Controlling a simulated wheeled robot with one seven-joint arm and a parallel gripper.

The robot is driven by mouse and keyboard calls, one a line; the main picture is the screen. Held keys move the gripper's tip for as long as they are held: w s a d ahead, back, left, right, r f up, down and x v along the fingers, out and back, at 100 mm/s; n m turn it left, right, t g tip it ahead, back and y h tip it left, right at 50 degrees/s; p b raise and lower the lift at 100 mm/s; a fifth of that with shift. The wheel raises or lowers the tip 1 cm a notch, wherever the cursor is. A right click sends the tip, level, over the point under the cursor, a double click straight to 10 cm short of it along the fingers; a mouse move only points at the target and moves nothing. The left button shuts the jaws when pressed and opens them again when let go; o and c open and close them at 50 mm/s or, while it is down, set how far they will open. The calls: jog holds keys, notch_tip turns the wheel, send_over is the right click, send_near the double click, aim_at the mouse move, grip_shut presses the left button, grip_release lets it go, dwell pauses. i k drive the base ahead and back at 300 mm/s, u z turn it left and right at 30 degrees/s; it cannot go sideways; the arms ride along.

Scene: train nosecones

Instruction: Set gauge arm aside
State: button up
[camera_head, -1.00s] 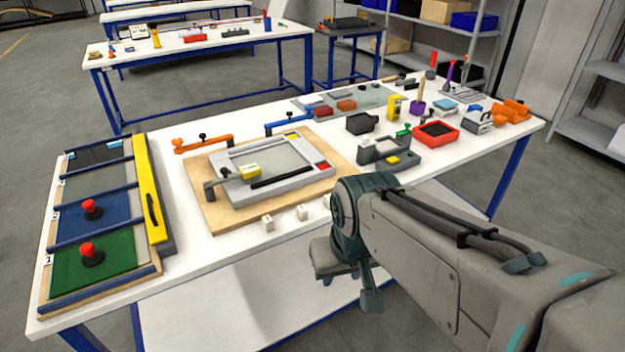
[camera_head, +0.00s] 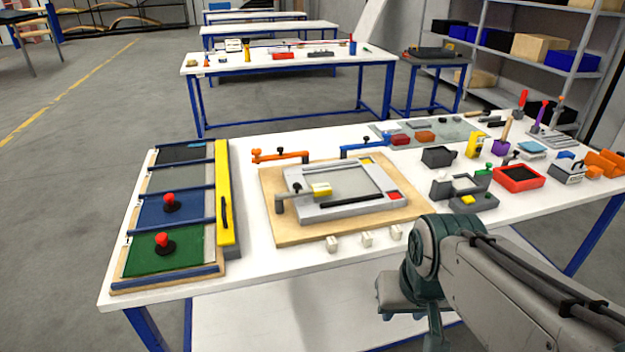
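A grey arm with a yellow block (camera_head: 321,189) at its end reaches over the left side of a grey frame (camera_head: 310,214) on a wooden board (camera_head: 270,199). An orange arm (camera_head: 281,156) and a blue arm (camera_head: 364,148) lie along the board's back edge. No label shows which of these is the gauge arm; the grey one with the yellow block looks most like it. My gripper (camera_head: 412,318) hangs low at the table's front edge, right of and apart from the board. Its fingers are mostly hidden or cut off, so its opening does not show.
On the white table (camera_head: 250,262), a panel with green, blue and dark fields (camera_head: 187,262) and a yellow bar (camera_head: 224,195) stand at left. Small white blocks (camera_head: 367,238) lie before the board. A grey fixture (camera_head: 485,200), a red tray (camera_head: 518,179) and several tools crowd the right.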

aim_at(320, 189)
jog(key=u, duration=0.45)
jog(key=i, duration=0.9)
jog(key=u, duration=0.05)
